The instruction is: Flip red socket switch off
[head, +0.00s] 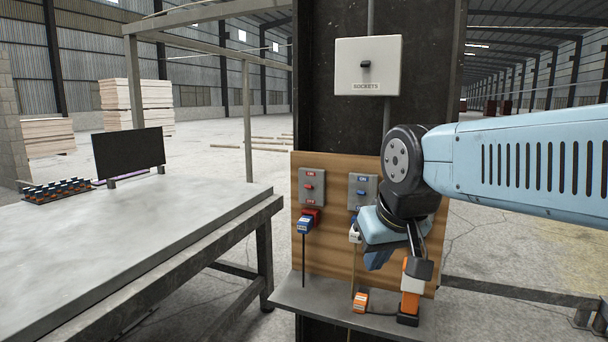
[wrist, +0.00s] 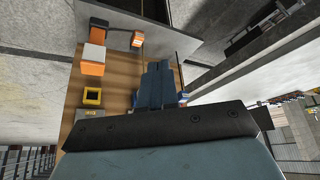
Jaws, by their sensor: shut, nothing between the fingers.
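The red socket (head: 311,188) is a grey plate with red markings at the left of the wooden board in the head view. Its small red switch (head: 309,187) shows at the plate's middle; I cannot tell which way it is set. A red and blue plug (head: 307,219) sits at its lower edge, with a dark cable hanging down. My gripper (head: 377,262) is shut and empty, below and right of the red socket, apart from it. Its blue fingers (wrist: 159,82) show closed in the wrist view, where I cannot make out the red socket.
The blue socket (head: 362,188) is right of the red one, partly behind my arm. A yellow socket (wrist: 93,97) shows in the wrist view. An orange plug (head: 361,301) lies on the ledge (head: 320,312). A switch box (head: 368,66) hangs above. A table (head: 130,225) stands left.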

